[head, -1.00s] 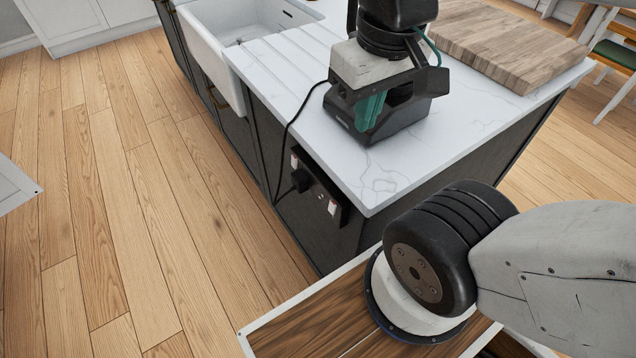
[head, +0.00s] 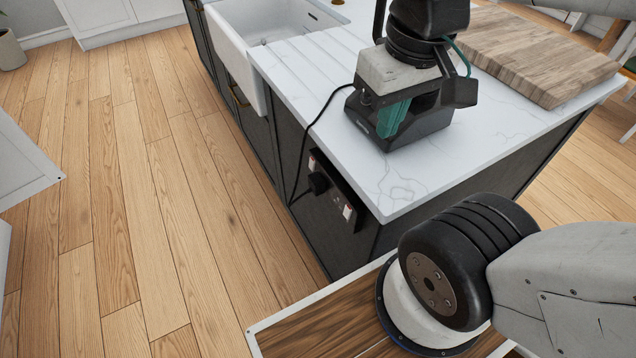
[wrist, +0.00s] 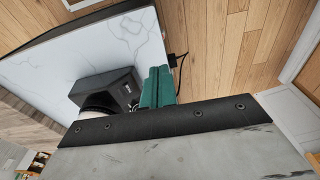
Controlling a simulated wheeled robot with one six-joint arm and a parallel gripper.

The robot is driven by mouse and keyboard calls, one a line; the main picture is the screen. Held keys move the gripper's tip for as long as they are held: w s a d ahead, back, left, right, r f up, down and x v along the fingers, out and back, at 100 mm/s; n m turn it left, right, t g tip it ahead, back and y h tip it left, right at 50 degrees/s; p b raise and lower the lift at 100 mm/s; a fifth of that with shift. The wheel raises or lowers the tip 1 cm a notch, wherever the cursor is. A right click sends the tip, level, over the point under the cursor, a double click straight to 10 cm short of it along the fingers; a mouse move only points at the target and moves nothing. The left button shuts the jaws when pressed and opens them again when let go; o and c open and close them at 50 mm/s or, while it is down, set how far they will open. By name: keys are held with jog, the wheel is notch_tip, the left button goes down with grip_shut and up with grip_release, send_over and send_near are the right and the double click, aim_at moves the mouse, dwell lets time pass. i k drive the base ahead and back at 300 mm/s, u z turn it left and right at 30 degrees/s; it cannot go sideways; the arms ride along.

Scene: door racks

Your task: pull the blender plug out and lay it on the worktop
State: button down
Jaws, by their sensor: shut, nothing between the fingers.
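The black blender plug (head: 318,183) sits in the socket panel (head: 347,212) on the dark end face of the island. Its black cord runs up over the worktop edge to the dark blender base (head: 368,138) on the white marbled worktop (head: 440,165). My gripper (head: 392,120) has teal fingers, held together with nothing between them. In the head view it overlaps the blender base, and I cannot tell its height above the worktop. In the wrist view, the teal fingers (wrist: 157,86) are beside the blender base (wrist: 103,88), and a small dark shape with the cord is just beyond them.
A wooden board (head: 535,55) lies on the worktop behind the blender. A white sink (head: 262,30) is set in the island's far left part. Wooden floor (head: 150,200) is clear to the left. A white cabinet edge (head: 22,165) shows at far left.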

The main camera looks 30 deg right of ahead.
aim_at(317, 184)
jog(key=k, duration=0.5)
jog(key=z, duration=3.7)
jog(key=k, duration=2.35)
jog(key=u, duration=1.4)
